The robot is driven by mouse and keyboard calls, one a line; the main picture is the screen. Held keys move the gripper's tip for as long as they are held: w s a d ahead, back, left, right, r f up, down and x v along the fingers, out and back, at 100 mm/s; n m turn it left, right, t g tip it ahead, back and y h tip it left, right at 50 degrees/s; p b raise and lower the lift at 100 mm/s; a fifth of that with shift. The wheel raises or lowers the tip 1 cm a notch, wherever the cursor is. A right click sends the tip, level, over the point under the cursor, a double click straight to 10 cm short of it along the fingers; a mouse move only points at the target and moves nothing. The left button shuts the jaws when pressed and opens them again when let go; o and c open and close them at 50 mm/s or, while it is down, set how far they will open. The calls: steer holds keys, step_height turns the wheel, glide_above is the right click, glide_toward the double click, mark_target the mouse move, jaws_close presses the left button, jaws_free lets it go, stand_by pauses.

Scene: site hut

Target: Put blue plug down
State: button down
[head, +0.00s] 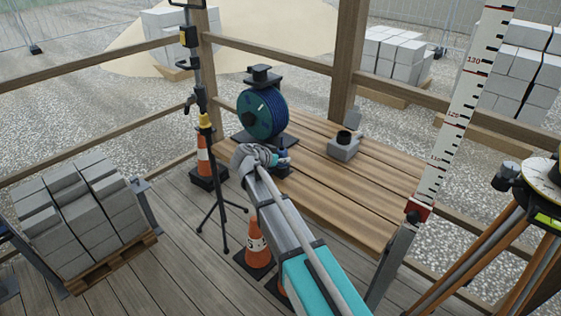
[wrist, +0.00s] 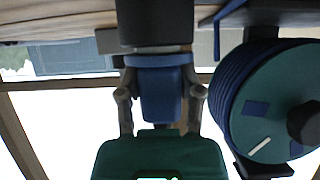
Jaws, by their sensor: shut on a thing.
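My gripper (wrist: 160,95) is shut on the blue plug (wrist: 160,85), with one finger on each side of its blue body. A thick black part (wrist: 155,25) continues from the plug's far end towards the wooden top. In the head view my gripper (head: 283,160) is over the left part of the wooden table (head: 330,185), just in front of the cable reel. The plug is mostly hidden there by my arm and gripper. I cannot tell whether the plug touches the table.
A blue and green cable reel (head: 263,112) stands close by; it fills the right of the wrist view (wrist: 262,105). A grey block with a black ring (head: 343,148) sits farther right. The table's front right is bare. A measuring staff (head: 455,110) rises at the right.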

steer(key=shift+f, duration=0.25)
steer(key=shift+c, duration=1.3)
jaws_free()
steer(key=shift+r, duration=0.25)
steer(key=shift+r, duration=0.15)
steer(key=p+v, duration=0.5)
steer(key=v, duration=0.7)
steer(key=shift+p, duration=0.4)
steer(key=shift+s, duration=0.1)
